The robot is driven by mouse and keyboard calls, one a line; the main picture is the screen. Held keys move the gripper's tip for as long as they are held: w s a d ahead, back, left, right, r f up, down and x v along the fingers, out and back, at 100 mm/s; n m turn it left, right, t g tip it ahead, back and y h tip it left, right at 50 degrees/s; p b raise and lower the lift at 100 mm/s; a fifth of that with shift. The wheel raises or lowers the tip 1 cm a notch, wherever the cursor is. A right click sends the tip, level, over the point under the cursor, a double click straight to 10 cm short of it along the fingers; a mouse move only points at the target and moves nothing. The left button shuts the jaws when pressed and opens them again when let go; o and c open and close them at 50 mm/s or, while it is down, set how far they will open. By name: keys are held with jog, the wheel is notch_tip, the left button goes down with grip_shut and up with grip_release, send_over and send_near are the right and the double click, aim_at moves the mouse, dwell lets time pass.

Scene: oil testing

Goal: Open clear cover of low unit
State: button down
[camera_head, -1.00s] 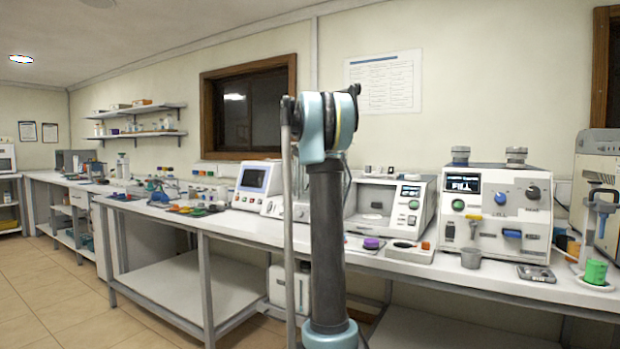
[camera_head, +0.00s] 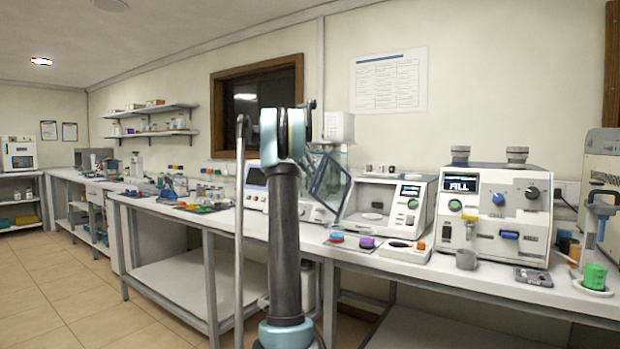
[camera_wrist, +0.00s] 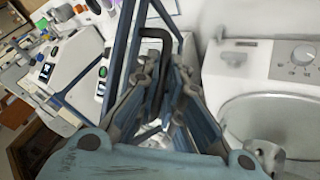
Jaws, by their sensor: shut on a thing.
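The clear cover (camera_head: 328,178) is a see-through panel in a dark blue frame. It stands steeply tilted above the bench, just right of my arm in the head view. A low white unit (camera_head: 311,211) shows below it, partly hidden by my arm. In the wrist view the blue frame (camera_wrist: 122,50) runs up from my gripper. My gripper (camera_wrist: 160,108) is shut on the dark bent handle (camera_wrist: 155,34) of the cover. In the head view my arm hides most of the gripper. Where the cover is hinged cannot be told.
A white box (camera_head: 339,127) with a glass vessel stands close behind the cover; its knob (camera_wrist: 303,54) is near my gripper's right side. A white unit with a small screen (camera_head: 410,190) is right of the cover. Coloured pucks (camera_head: 366,242) lie at the bench front.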

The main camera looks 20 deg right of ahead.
jog(key=shift+d, duration=0.1)
jog(key=c, duration=1.7)
grip_release()
jog(key=shift+w, duration=0.1)
jog(key=v, duration=1.2)
jog(key=shift+f, duration=0.1)
